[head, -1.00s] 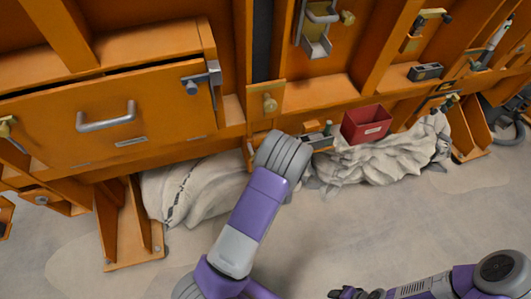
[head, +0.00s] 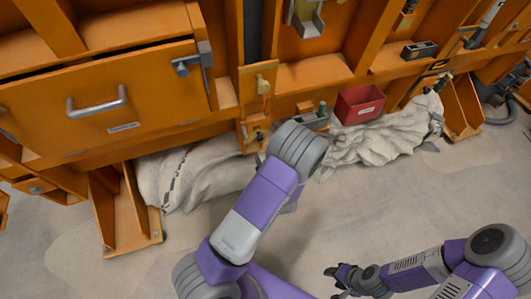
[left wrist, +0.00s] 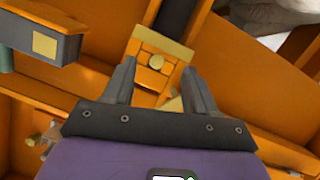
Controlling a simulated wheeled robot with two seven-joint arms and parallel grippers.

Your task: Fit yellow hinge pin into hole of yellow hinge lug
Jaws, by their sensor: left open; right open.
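A yellowish round knob (head: 263,84), which looks like the hinge pin's head, sits on a yellow-orange plate below a dark vertical strip. A small orange bracket (head: 252,133) is just under it; I cannot tell whether this is the hinge lug, and no hole is clear. In the left wrist view a yellow round knob (left wrist: 157,62) shows on an orange block with a yellow bar. My left gripper (left wrist: 159,78) is open, its fingers apart on either side of this block, holding nothing. In the head view its fingers are hidden behind my arm. My right gripper (head: 334,279) is open and empty over the floor.
A red box (head: 360,104) and a small grey tray (head: 312,119) stand right of the bracket. White cloth (head: 385,138) and a pale sack (head: 195,177) lie below the orange frame. A handled drawer front (head: 100,102) is at left.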

